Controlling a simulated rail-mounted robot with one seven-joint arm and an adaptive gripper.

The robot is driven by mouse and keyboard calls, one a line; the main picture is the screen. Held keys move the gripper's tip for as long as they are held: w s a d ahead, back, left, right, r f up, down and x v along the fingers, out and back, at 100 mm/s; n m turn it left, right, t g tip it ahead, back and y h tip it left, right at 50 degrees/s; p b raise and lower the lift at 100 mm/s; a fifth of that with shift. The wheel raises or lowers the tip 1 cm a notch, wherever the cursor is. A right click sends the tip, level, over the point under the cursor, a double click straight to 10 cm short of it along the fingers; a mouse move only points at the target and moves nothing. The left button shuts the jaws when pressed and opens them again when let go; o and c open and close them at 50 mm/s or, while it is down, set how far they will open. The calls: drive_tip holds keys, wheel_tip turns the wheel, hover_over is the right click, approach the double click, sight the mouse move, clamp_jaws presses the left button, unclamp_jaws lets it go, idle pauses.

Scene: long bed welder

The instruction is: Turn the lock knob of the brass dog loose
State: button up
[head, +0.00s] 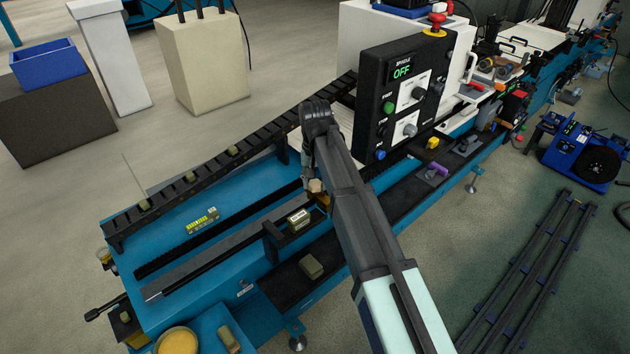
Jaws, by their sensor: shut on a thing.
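My gripper (309,184) points down at the machine bed, just left of the control box, and is small in the head view. Its fingers are shut at a small pale knob (316,186), which looks like the lock knob. A brass-coloured piece (322,199), which looks like the brass dog, sits just below and right of the fingers on the bed. My forearm hides part of it and the bed to the right. The knob's turn angle is too small to tell.
The black control box (404,85) with its OFF display stands close behind my arm. A small block with a pale face (299,217) stands left of the brass piece. A slanted black rack (262,125) runs behind.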

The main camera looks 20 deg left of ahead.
sight(315, 183)
drive_tip(key=o, duration=1.1)
drive_tip(key=shift+o, duration=0.2)
drive_tip(key=shift+r, duration=0.1)
wheel_tip(315, 183, up, 12)
